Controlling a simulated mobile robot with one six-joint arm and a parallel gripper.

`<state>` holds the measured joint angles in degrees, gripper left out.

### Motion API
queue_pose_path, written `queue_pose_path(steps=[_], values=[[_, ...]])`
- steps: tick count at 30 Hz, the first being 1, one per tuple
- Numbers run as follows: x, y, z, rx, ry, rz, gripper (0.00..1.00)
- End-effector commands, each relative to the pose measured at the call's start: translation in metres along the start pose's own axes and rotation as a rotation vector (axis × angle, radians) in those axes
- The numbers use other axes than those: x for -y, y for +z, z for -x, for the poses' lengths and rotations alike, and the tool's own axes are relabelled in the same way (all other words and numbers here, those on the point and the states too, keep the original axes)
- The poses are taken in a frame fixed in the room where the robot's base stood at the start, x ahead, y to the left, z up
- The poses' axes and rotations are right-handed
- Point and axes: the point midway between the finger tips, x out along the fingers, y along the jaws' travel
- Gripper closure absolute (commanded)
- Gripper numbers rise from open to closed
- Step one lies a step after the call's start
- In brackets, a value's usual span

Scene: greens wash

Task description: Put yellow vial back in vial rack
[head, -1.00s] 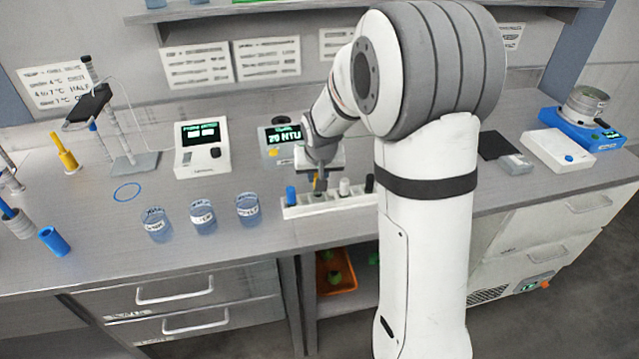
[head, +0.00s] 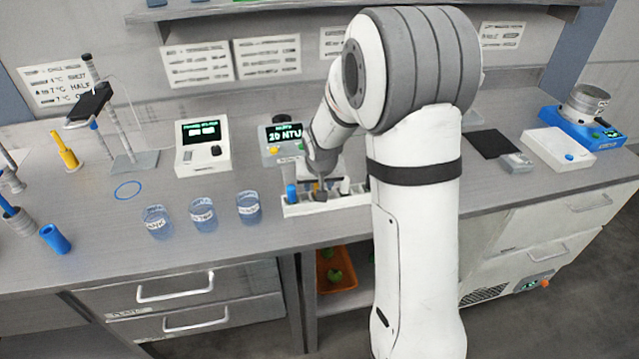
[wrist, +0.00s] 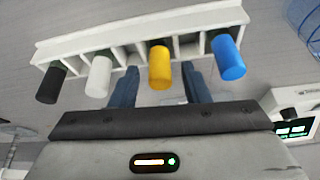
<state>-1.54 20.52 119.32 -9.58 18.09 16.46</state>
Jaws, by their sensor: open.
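The white vial rack (head: 335,205) stands near the counter's front edge; in the wrist view the rack (wrist: 135,28) runs across the top. The yellow vial (wrist: 159,66) stands upright in a rack slot, in line with the blue vial (wrist: 228,58), white vial (wrist: 98,76) and black vial (wrist: 52,84). My gripper (wrist: 160,88) is open, one finger on each side of the yellow vial, with visible gaps. In the head view my gripper (head: 319,183) is low over the rack and mostly hides the yellow vial. The blue vial (head: 291,193) shows at the rack's left end.
Several beakers (head: 203,214) stand left of the rack. A turbidity meter (head: 284,141) reading 20 NTU stands behind it, with another meter (head: 203,148) to its left. A blue cup (head: 55,238) is at far left.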

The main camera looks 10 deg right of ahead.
Motion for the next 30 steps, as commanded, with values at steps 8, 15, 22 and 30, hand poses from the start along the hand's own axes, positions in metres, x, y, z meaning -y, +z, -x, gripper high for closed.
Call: queue_pose_path(steps=[8,15,22,30], values=[[0.000,-0.002,0.007,-0.002,0.000,-0.001,0.58],[0.000,-0.002,0.048,-0.006,0.000,-0.002,0.58],[-0.001,-0.002,0.093,-0.005,0.000,-0.001,0.58],[-0.001,0.000,0.123,-0.001,0.001,-0.001,0.58]])
